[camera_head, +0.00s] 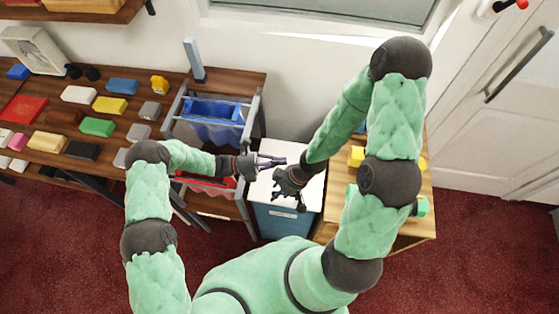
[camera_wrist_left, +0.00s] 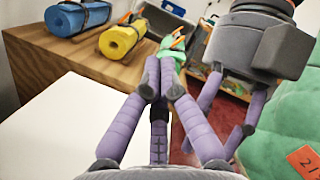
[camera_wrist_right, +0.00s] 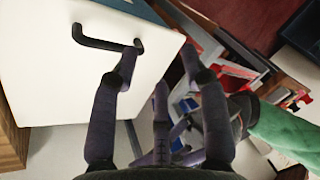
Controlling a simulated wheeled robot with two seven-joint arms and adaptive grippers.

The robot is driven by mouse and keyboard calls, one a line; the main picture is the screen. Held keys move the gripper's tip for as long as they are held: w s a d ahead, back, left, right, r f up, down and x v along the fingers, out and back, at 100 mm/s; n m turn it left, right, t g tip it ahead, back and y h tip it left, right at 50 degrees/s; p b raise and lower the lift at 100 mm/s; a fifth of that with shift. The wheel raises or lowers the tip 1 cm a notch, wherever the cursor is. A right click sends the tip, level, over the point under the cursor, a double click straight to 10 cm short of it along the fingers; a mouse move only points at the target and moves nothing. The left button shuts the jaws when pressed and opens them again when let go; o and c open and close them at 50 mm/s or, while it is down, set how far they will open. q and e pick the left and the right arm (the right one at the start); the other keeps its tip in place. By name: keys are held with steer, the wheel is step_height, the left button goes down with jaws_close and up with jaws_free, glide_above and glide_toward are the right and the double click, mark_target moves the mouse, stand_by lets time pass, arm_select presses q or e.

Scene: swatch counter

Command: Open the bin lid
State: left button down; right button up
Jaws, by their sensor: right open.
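The bin (camera_head: 285,222) is a blue-grey box with a flat white lid (camera_head: 310,180), which lies level and closed in the head view. The lid also fills much of the right wrist view (camera_wrist_right: 55,85), with a black bar handle (camera_wrist_right: 105,43) near its edge. My right gripper (camera_head: 279,190) is open over the lid. One of its fingertips overlaps the handle's end in the right wrist view; I cannot tell whether they touch. My left gripper (camera_head: 284,161) is over the lid's far left part, its fingertips together and empty in the left wrist view (camera_wrist_left: 161,80).
A wooden unit (camera_head: 412,220) with rolled yellow and blue items stands right of the bin. A rack with a blue crate (camera_head: 212,122) and a red one (camera_head: 205,184) stands to the left. A swatch-covered table (camera_head: 62,118) is farther left. My two grippers are close together.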

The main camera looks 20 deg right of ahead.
arm_select(q)
steer(key=v, duration=1.2)
arm_select(e)
steer(key=s+a+f+m+g, duration=0.1)
steer(key=s+a+f+m, duration=0.3)
steer(key=a+f+m, duration=0.2)
steer(key=shift+s+f+m, duration=0.15)
steer(key=shift+f+m, duration=0.75)
steer(key=shift+f, duration=0.05)
arm_select(q)
steer(key=shift+s, duration=0.15)
arm_select(e)
steer(key=shift+s+a, duration=0.15)
